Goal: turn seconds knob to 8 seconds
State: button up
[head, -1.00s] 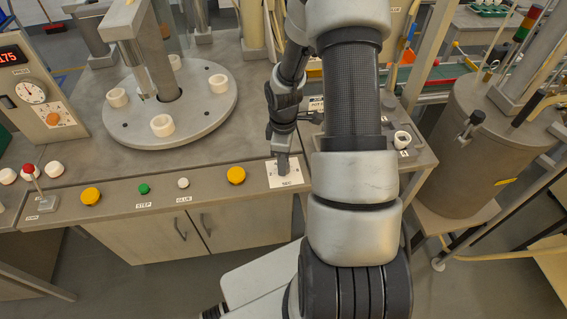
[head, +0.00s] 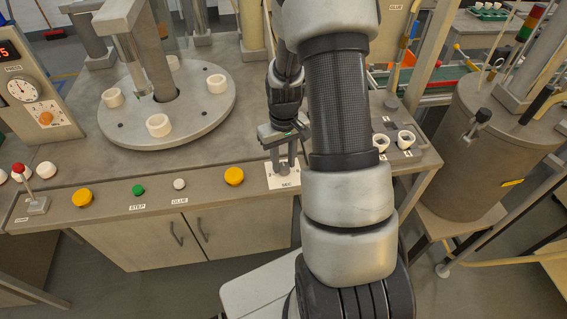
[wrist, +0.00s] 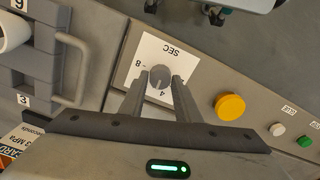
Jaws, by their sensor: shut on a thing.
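The seconds knob (wrist: 160,76) is a small grey dial on a white plate (wrist: 185,62) marked SEC, with an 8 and a 4 legible near it. In the wrist view my gripper (wrist: 159,82) has one finger on each side of the knob and is shut on it. The direction of the knob's pointer is not clear. In the head view my gripper (head: 281,160) points down at the white plate (head: 291,182) at the panel's front edge, and its fingers mostly hide the knob.
A yellow button (head: 234,176) sits just left of the plate, with a white button (head: 179,184) and a green button (head: 138,190) further left. White cups (head: 405,139) stand on the right. A round turntable (head: 190,120) lies behind.

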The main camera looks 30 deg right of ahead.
jog(key=m+b, duration=0.1)
jog(key=m, duration=0.3)
jog(key=shift+m, duration=0.3)
jog(key=m, duration=0.4)
jog(key=shift+m, duration=0.3)
jog(key=m+p, duration=0.1)
jog(key=m, duration=0.4)
jog(key=shift+s+d+r, duration=0.1)
jog(key=m+p, duration=0.1)
jog(key=m, duration=0.3)
jog(key=shift+p, duration=0.4)
jog(key=shift+m, duration=0.5)
jog(key=o, duration=1)
jog(key=shift+o, duration=0.2)
